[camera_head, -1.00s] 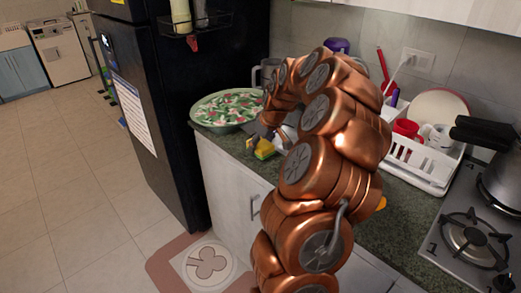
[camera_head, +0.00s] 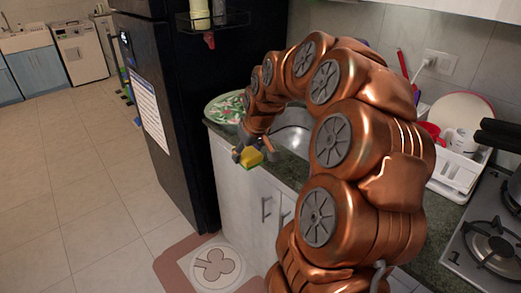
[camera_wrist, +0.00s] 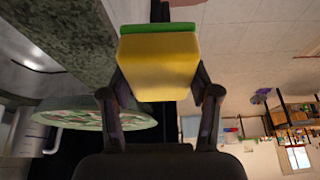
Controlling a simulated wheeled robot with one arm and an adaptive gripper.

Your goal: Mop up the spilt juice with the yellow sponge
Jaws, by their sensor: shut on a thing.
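The yellow sponge (camera_head: 251,158) has a green scouring layer and is held in my gripper (camera_head: 248,154). In the head view, it is in front of the counter's front edge, near the cabinet face. In the wrist view, the sponge (camera_wrist: 158,65) fills the space between the two fingers of my gripper (camera_wrist: 160,85), which press on its sides. I cannot make out any spilt juice in these frames; my arm hides part of the counter and sink.
A patterned bowl (camera_head: 224,107) stands on the counter (camera_head: 290,166) by the black fridge (camera_head: 165,60). The sink (camera_head: 292,138) is partly behind my arm. A white dish rack (camera_head: 455,172) and a gas stove (camera_head: 490,245) are at right. Open tiled floor (camera_head: 80,180) lies at left.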

